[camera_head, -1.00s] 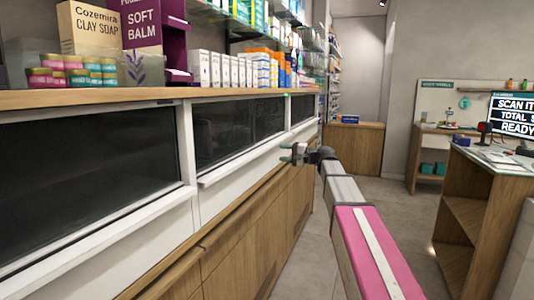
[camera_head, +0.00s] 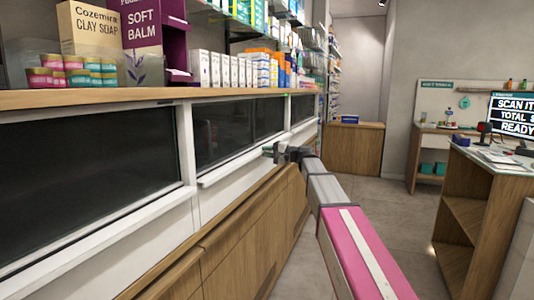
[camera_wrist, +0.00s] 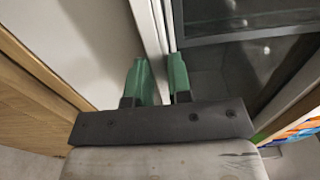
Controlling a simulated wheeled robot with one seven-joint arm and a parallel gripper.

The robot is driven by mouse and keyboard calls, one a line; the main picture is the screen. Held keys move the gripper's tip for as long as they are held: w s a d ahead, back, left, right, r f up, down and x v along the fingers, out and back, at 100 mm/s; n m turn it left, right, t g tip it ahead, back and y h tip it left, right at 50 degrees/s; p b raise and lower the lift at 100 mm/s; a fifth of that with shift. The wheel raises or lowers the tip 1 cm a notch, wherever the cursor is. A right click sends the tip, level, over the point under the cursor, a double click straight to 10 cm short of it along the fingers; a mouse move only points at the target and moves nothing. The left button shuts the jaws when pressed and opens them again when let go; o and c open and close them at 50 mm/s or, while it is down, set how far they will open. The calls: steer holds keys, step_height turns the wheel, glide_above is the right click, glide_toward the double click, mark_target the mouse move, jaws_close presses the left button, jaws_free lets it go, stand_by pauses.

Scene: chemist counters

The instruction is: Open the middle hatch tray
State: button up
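The middle hatch tray (camera_head: 225,135) has a dark glass front in a white frame, between two similar hatches, and it looks closed. Its white ledge (camera_head: 228,170) runs along the lower edge of the glass. My gripper (camera_head: 268,151) is at the right part of this ledge. In the wrist view, the two green fingers of my gripper (camera_wrist: 160,78) stand a small gap apart, one on each side of a white strip. The dark glass lies to the right of the fingers there. I cannot tell whether the fingers touch the strip.
A near hatch (camera_head: 85,165) and a far hatch (camera_head: 303,108) flank the middle one. Wooden cabinet fronts (camera_head: 235,245) are below. Boxes and jars stand on the wooden counter (camera_head: 150,97) above. A checkout desk (camera_head: 490,165) is at the right, with open floor (camera_head: 385,210) between.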

jaws_close()
steer(key=v, duration=2.1)
steer(key=shift+d, duration=0.1)
steer(key=o, duration=0.6)
jaws_free()
steer(key=shift+d, duration=0.1)
steer(key=v, duration=1)
steer(key=shift+d, duration=0.3)
steer(key=shift+s, duration=0.2)
